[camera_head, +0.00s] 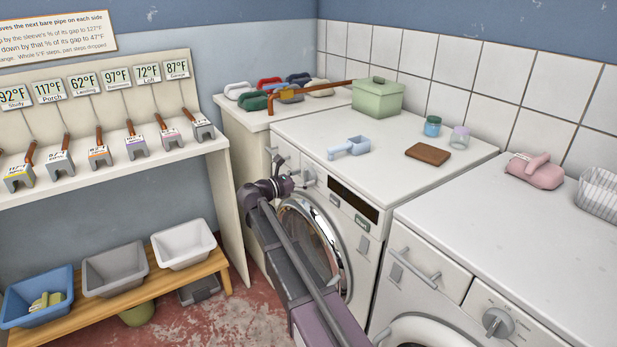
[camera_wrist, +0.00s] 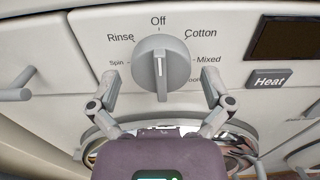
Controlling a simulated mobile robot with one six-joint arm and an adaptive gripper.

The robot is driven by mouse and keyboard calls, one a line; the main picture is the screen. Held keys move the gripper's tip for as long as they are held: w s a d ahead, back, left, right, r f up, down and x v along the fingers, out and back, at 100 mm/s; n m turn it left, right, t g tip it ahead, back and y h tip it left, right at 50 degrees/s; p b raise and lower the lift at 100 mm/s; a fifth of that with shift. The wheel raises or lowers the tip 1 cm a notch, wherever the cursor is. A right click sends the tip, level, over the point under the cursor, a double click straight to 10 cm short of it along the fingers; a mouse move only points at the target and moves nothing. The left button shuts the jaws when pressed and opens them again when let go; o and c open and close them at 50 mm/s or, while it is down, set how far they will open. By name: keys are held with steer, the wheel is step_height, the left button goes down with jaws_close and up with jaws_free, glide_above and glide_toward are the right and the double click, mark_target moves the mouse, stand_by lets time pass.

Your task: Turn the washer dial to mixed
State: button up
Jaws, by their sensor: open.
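The washer dial (camera_wrist: 162,64) is a round grey knob with a raised grip bar, on the white washer (camera_head: 375,150). Its pale mark stands upright, in line with the Off label (camera_wrist: 158,21). Cotton is at upper right, Mixed (camera_wrist: 208,60) at right, Rinse at upper left and Spin at left. A label at lower right is partly hidden. My gripper (camera_wrist: 160,80) is open, with one finger on each side of the dial and visible gaps to it. In the head view the dial (camera_head: 308,178) shows just right of my gripper (camera_head: 290,180).
A Heat button (camera_wrist: 269,79) and dark display (camera_wrist: 285,36) are right of the dial. A drawer handle (camera_wrist: 15,85) juts out at left. The round door (camera_head: 312,240) is below. A second machine with its own dial (camera_head: 498,322) stands at right.

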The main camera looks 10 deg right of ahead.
steer(key=shift+w+d, duration=0.15)
steer(key=shift+d, duration=0.3)
steer(key=c, duration=1)
steer(key=shift+o, duration=0.2)
